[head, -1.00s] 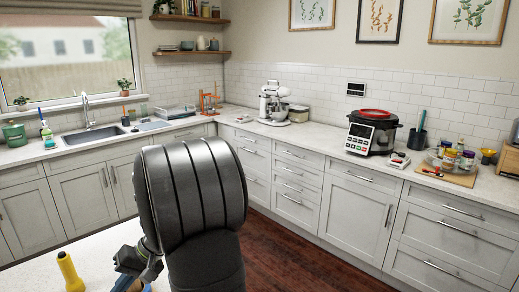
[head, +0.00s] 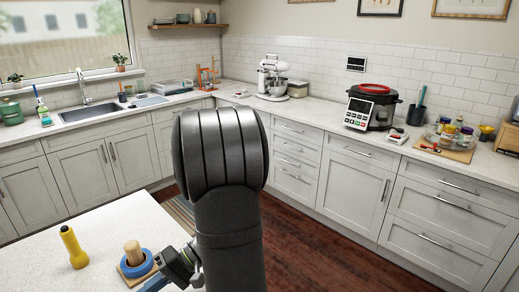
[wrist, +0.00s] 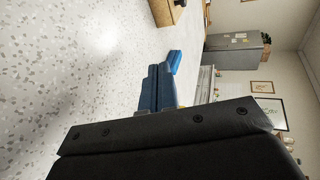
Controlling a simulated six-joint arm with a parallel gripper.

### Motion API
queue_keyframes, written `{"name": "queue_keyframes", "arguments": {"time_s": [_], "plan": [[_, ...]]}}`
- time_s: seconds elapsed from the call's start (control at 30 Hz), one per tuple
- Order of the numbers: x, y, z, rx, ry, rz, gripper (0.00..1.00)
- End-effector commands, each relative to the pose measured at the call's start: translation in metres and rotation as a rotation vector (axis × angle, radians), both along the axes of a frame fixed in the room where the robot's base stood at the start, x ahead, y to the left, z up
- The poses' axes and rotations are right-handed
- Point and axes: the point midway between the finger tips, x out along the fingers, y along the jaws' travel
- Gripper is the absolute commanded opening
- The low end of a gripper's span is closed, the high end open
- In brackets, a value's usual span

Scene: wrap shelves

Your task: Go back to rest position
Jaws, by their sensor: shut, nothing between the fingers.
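My gripper (wrist: 160,84) shows in the wrist view as dark blue fingers lying together, with nothing between them. A brighter blue piece (wrist: 174,62) shows just past them; I cannot tell whether it is part of the fingers. In the head view, part of my gripper (head: 155,285) shows low at the bottom edge, left of my large dark arm link, over the white speckled counter (head: 110,235). The arm link hides much of the wrist. My gripper is near a blue ring (head: 136,264) around a wooden peg (head: 133,252) and appears apart from it.
A stand mixer (head: 272,78), a pressure cooker (head: 371,107) and a board of jars (head: 450,148) stand on the back counter. Wooden floor (head: 310,245) lies open between the counters.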

Motion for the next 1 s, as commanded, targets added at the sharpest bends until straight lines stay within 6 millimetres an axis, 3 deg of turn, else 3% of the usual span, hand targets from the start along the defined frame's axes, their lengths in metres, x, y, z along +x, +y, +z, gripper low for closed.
{"name": "queue_keyframes", "arguments": {"time_s": [0.27, 0.6, 1.0], "plan": [[0.036, 0.041, 0.003, -0.166, -0.145, 0.028, 0.0], [0.071, 0.089, 0.021, -0.279, -0.302, -0.002, 0.0], [0.082, 0.107, 0.031, -0.306, -0.356, -0.024, 0.0]]}}
